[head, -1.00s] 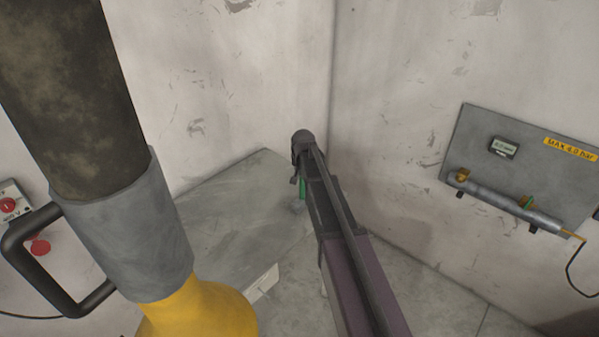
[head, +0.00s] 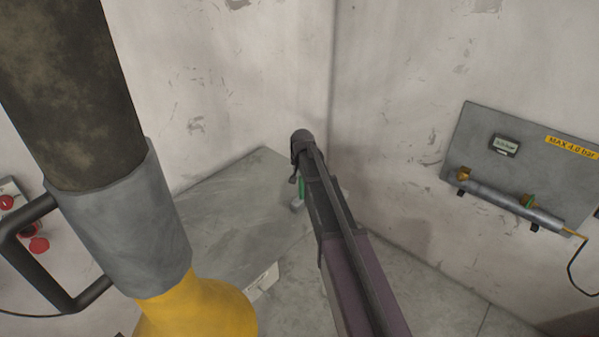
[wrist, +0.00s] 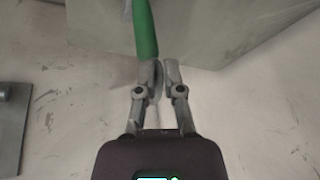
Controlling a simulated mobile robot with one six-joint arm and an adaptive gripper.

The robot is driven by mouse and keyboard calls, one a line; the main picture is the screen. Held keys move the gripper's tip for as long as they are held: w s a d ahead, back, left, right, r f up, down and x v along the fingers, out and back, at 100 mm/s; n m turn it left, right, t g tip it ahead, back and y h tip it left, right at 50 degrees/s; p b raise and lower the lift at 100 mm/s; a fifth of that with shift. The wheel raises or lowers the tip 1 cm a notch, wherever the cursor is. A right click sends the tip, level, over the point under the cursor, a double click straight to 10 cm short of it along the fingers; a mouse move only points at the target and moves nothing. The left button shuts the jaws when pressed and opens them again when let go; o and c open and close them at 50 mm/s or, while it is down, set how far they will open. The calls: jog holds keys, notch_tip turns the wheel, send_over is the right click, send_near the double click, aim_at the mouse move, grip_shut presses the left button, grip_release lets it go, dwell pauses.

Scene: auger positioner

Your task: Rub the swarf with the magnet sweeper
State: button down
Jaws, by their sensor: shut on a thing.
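The magnet sweeper shows as a green handle (wrist: 145,28) at the top of the wrist view. My gripper (wrist: 161,68) is shut on it, with the handle's near end at the fingertips. In the head view a short green length of the sweeper (head: 301,187) shows left of my arm, with a small grey end below it over the grey surface. My arm hides most of the gripper there. I cannot make out the swarf in either view, nor whether the sweeper touches the surface.
A grey table-like surface (head: 225,215) stands in the corner against pale walls. A grey wall panel (head: 475,150) with a gauge and a metal cylinder is at right. A large dark tube with a grey collar (head: 120,225), black handle and yellow base is at left.

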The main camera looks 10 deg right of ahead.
jog(key=shift+w+a+r, duration=0.1)
jog(key=shift+w+a, duration=0.45)
jog(key=shift+w, duration=0.2)
jog(key=shift+w+a, duration=0.5)
jog(key=shift+w, duration=0.25)
jog(key=shift+w, duration=0.1)
jog(key=w+a, duration=0.2)
jog(key=w, duration=0.1)
jog(key=shift+a, duration=0.2)
jog(key=shift+s+a, duration=0.45)
jog(key=shift+a, duration=0.15)
jog(key=shift+s+d, duration=0.1)
jog(key=shift+s+d, duration=0.55)
jog(key=shift+s, duration=0.2)
jog(key=shift+s+d, duration=0.55)
jog(key=shift+s, duration=0.2)
jog(key=shift+s, duration=0.1)
